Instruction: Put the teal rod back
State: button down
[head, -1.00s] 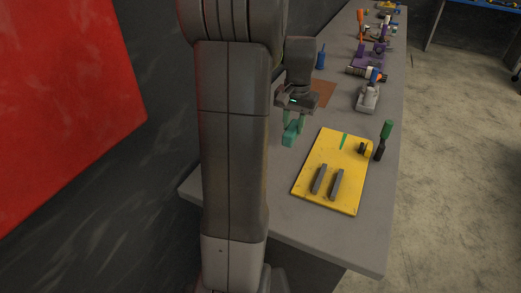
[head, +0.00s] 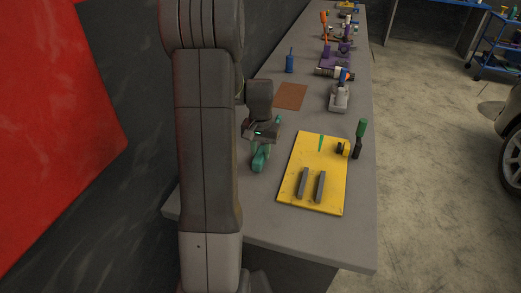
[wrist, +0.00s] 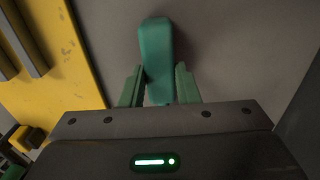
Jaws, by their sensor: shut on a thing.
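The teal rod (head: 260,159) is held by my gripper (head: 265,144), left of the yellow board, over or at the grey bench; I cannot tell if it touches the bench. In the wrist view the rod (wrist: 155,50) sits between the two green fingers of my gripper (wrist: 157,78), its long side pointing away from the palm. Its near end is partly hidden by the fingers and palm. The yellow board (head: 292,195) lies to the right, with two parallel grey bars (head: 320,186) and a narrow green mark (head: 321,143) on it.
A black and yellow round part (head: 343,149) is at the board's right edge, with a green-handled tool (head: 361,130) beside it. A brown mat (head: 290,96), a blue bottle-like item (head: 290,63) and a grey tool (head: 339,97) are farther back. Bare bench (head: 262,218) lies in front.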

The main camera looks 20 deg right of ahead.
aim_at(260, 153)
jog(key=shift+f, duration=0.15)
jog(key=c, duration=1.1)
grip_release()
notch_tip(260, 153, up, 12)
jog(key=shift+b, duration=0.4)
notch_tip(260, 153, down, 13)
jog(key=shift+r, duration=2)
jog(key=shift+f, duration=0.1)
